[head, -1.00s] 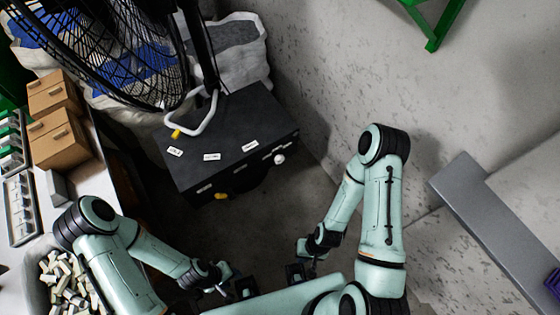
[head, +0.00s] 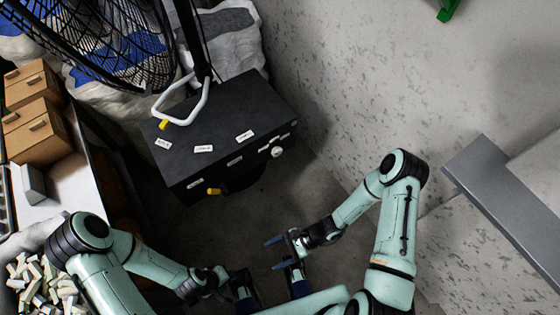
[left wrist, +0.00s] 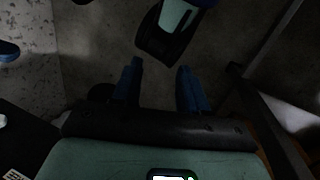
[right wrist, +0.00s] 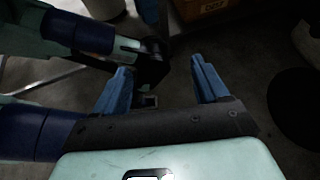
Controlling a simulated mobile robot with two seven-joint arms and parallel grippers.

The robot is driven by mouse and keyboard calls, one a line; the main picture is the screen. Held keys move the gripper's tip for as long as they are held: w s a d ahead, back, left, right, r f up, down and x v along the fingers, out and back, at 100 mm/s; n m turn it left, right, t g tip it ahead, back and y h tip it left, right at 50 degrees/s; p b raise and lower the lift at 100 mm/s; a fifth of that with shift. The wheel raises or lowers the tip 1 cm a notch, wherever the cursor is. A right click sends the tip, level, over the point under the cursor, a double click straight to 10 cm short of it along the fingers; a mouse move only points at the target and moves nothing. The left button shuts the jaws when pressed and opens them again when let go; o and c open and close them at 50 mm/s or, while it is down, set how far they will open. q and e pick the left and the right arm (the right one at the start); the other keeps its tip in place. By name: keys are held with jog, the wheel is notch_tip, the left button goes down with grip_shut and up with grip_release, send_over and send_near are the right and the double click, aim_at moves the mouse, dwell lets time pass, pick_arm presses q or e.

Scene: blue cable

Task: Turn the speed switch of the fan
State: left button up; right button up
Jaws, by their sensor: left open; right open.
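The fan's round black cage (head: 110,45) is at the upper left of the head view, above a black box-shaped base (head: 225,125). A white round knob (head: 278,152) sits on the base's front face near its right end; I cannot read its setting. My right gripper (head: 276,252) is open and empty, below and apart from the base, its blue fingers pointing left. It also shows open in the right wrist view (right wrist: 160,64). My left gripper (head: 243,288) is low in the head view, its fingers hard to make out. The left wrist view shows it open and empty (left wrist: 160,66).
Brown boxes (head: 35,130) stand on a bench at the left, near a bin of pale pieces (head: 40,285). White sacks (head: 230,35) lie behind the fan. A grey beam (head: 510,205) is at the right. Bare floor (head: 300,190) lies between my arms and the base.

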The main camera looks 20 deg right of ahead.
jog(key=w+d+f+m+t+b, duration=0.2)
jog(key=w+d+m+t+b, duration=0.15)
jog(key=w+m+t, duration=0.7)
jog(key=m+t+h+b, duration=0.3)
jog(key=m+t+h, duration=0.1)
jog(key=t+h, duration=0.25)
send_near(278, 154)
jog(key=shift+n, duration=0.25)
jog(key=b+x, duration=0.2)
jog(key=x, duration=0.5)
jog(key=shift+w+f, duration=0.15)
jog(key=shift+w, duration=0.15)
pick_arm(q)
jog(key=w+a+f+t+y, duration=0.1)
jog(key=w+a+f+t, duration=0.1)
jog(key=w+f, duration=0.5)
jog(key=shift+w+a+f+n+t+b, duration=0.35)
jog(key=shift+a+f, duration=0.4)
jog(key=shift+f, duration=1.1)
pick_arm(e)
jog(key=shift+w+a, duration=0.2)
jog(key=shift+w, duration=0.45)
jog(key=c, duration=1)
